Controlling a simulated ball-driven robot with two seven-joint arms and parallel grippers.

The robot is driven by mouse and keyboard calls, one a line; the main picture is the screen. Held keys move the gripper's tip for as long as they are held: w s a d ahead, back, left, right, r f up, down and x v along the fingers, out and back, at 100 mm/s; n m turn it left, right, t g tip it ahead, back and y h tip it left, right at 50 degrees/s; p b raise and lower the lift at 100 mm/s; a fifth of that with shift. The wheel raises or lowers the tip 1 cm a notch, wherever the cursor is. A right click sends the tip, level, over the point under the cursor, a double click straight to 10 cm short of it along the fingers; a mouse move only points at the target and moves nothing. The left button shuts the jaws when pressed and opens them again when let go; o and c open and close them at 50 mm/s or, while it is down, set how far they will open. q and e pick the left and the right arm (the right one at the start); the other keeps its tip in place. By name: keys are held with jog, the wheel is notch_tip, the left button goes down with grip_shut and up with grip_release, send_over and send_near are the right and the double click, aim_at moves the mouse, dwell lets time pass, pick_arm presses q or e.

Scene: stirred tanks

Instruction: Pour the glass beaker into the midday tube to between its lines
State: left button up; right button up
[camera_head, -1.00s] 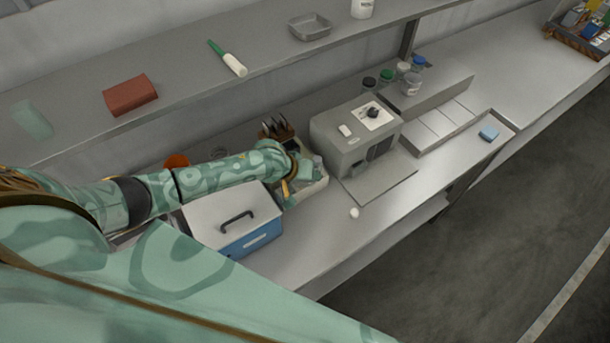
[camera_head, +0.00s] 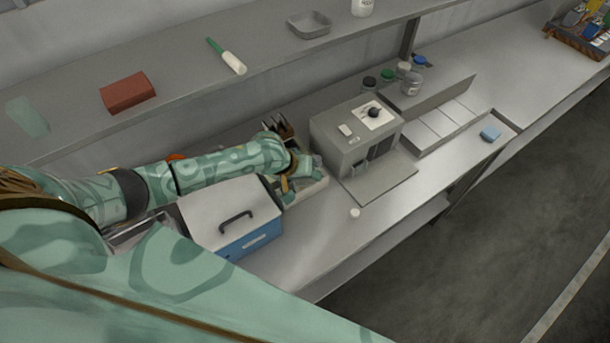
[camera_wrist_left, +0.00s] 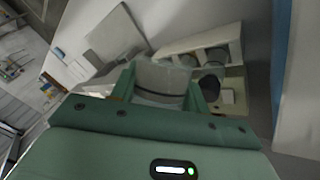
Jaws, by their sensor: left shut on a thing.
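My left gripper (camera_head: 304,168) is over a cream tray (camera_head: 312,190) on the bench. In the left wrist view the gripper (camera_wrist_left: 162,88) is shut on the clear glass beaker (camera_wrist_left: 163,80), which sits between its two green fingers. The beaker's contents and exact tilt are hard to tell. Beyond it in the wrist view is a pale rack (camera_wrist_left: 205,40) with dark round shapes in it. I cannot tell which of these, if any, is the midday tube; no label or lines are readable. My right gripper is in neither view.
A grey machine (camera_head: 355,140) stands just right of the gripper. A blue box with a grey lid (camera_head: 232,215) is in front of the arm. Several jars (camera_head: 411,84) stand farther right. A shelf (camera_head: 180,65) runs behind.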

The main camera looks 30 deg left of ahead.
pick_arm(q)
jog(key=shift+g+h+b, duration=0.3)
jog(key=shift+g+b, duration=0.3)
jog(key=shift+b, duration=0.3)
dwell(0.7)
jog(key=shift+n+g+h+p, duration=0.4)
jog(key=shift+g, duration=0.3)
jog(key=shift+w+f+g+h, duration=0.1)
jog(key=shift+g+h, duration=0.4)
jog(key=shift+g, duration=0.2)
jog(key=shift+r+n+g+h, duration=0.2)
jog(key=shift+n+g+h, duration=0.1)
